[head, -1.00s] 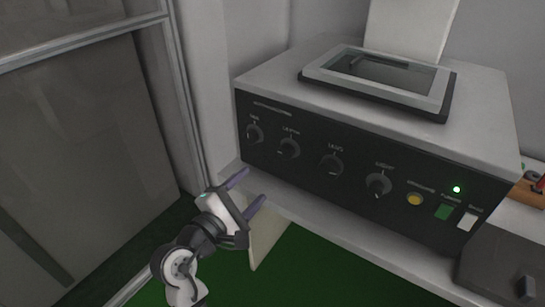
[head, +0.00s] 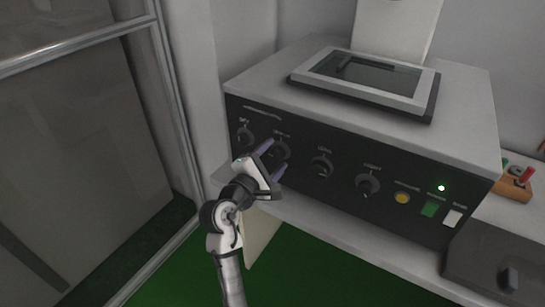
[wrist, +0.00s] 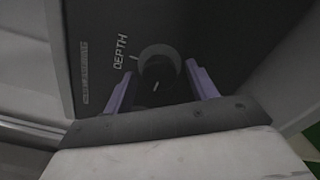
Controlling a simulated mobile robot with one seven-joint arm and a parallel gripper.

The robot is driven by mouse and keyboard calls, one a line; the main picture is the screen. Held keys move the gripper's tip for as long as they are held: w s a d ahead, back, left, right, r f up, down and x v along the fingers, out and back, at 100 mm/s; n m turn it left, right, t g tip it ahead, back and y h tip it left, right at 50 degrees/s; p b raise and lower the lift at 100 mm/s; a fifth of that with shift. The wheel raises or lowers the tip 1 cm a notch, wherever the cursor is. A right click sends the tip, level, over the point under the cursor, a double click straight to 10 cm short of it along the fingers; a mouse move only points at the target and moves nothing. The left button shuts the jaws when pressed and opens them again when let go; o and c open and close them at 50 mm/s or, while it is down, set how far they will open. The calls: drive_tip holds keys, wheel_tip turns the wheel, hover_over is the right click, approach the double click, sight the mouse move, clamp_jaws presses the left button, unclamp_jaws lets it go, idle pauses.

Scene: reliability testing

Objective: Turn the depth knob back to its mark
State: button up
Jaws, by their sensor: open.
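The depth knob (wrist: 158,72) is black and round, beside the white DEPTH lettering in the wrist view. A short white line shows on its face, and a small white tick stands on the panel at its upper left; the two do not look lined up. My gripper (wrist: 160,75) is open, with one purple finger on each side of the knob and a gap visible. In the head view my gripper (head: 274,157) is in front of the second knob from the left (head: 281,150), which it partly covers. Contact cannot be told.
A dark box (head: 500,262) stands at right. A framed glass panel (head: 75,130) is at left.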

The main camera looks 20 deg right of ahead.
drive_tip(key=c, duration=1)
drive_tip(key=m+b, duration=0.1)
drive_tip(key=m, duration=0.3)
drive_tip(key=m+b, duration=0.1)
drive_tip(key=m, duration=0.3)
drive_tip(key=shift+m+b, duration=0.3)
drive_tip(key=shift+b, duration=0.1)
drive_tip(key=m+b, duration=0.3)
drive_tip(key=m, duration=0.2)
drive_tip(key=shift+r+m+b, duration=0.1)
drive_tip(key=shift+m+b, duration=0.95)
drive_tip(key=shift+m, duration=0.95)
